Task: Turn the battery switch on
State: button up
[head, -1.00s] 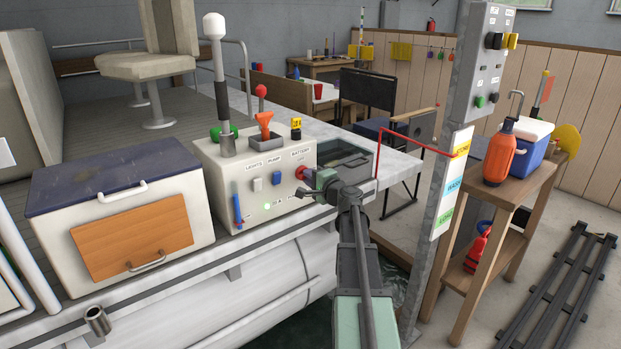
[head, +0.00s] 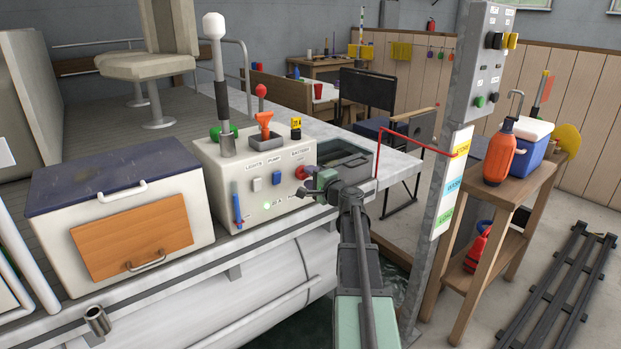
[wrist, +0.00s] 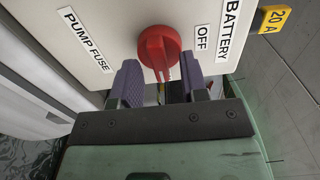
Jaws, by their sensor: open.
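The battery switch is a red rotary knob (wrist: 158,50) on the front of a white console (head: 225,185). In the wrist view it stands beside an OFF label (wrist: 202,38) and a BATTERY label (wrist: 229,25). Its raised grip runs roughly up and down in that picture. In the head view the knob (head: 300,172) is just left of my gripper (head: 316,185). My gripper (wrist: 161,80) is open, its two purple-grey pads to either side of the knob's lower end. I cannot tell whether either pad touches it.
Left of the knob are a blue pump switch (head: 276,178) and a pale lights switch (head: 257,184). A lever with a white knob (head: 214,27) rises behind them. A yellow 20 A fuse (head: 296,128) sits on top. A grey post (head: 455,130) stands to the right.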

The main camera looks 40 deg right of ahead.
jog(key=s, duration=1)
jog(key=shift+s+a, duration=0.2)
jog(key=shift+s, duration=0.1)
jog(key=s+a+f+n+g+y, duration=0.25)
jog(key=a+f+n+g, duration=0.45)
jog(key=a, duration=0.5)
jog(key=s+a+f+n+g+y, duration=0.2)
jog(key=s+a+f+n+g, duration=0.25)
jog(key=a+f+g, duration=0.5)
jog(key=s+a+n+g+h, duration=0.3)
jog(key=a+n, duration=0.4)
jog(key=a, duration=1.3)
notch_tip(320, 180, up, 19)
jog(key=t+p, duration=0.1)
jog(key=p, duration=1.8)
jog(key=shift+w+d+h, duration=0.15)
jog(key=shift+d+h, duration=0.1)
jog(key=shift+h, duration=0.2)
